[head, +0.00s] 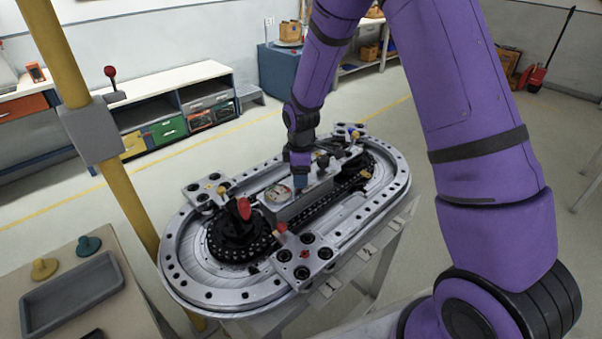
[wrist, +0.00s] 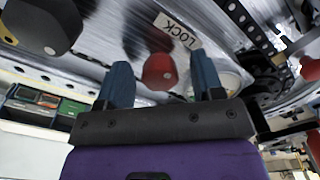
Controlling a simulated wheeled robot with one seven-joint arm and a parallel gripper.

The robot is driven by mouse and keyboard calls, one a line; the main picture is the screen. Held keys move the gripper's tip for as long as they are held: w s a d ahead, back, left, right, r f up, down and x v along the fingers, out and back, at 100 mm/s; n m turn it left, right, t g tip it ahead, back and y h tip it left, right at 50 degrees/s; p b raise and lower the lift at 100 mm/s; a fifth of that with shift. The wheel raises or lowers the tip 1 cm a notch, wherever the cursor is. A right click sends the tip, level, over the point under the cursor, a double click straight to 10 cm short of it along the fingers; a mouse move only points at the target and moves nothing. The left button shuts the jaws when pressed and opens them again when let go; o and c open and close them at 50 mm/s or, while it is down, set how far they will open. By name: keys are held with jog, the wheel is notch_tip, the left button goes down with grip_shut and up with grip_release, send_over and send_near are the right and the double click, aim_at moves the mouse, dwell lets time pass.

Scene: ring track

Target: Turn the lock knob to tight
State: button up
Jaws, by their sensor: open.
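In the wrist view a red knob (wrist: 160,72) stands by a white label reading LOCK (wrist: 179,30) on the metal track. My gripper (wrist: 161,60) is open, with one blue finger to each side of the red knob. I cannot tell whether the fingers touch it. In the head view my gripper (head: 300,181) points down over the middle of the oval ring track (head: 176,262). The red knob between the fingers cannot be made out there. How far the knob is turned cannot be told.
A dark knob (wrist: 42,25) is close at the wrist view's upper left, and another red part (wrist: 310,68) is at its right. In the head view a larger red knob (head: 244,208) stands left of my gripper. A yellow post (head: 125,195) rises beside the track.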

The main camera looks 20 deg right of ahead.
jog(key=c, duration=0.9)
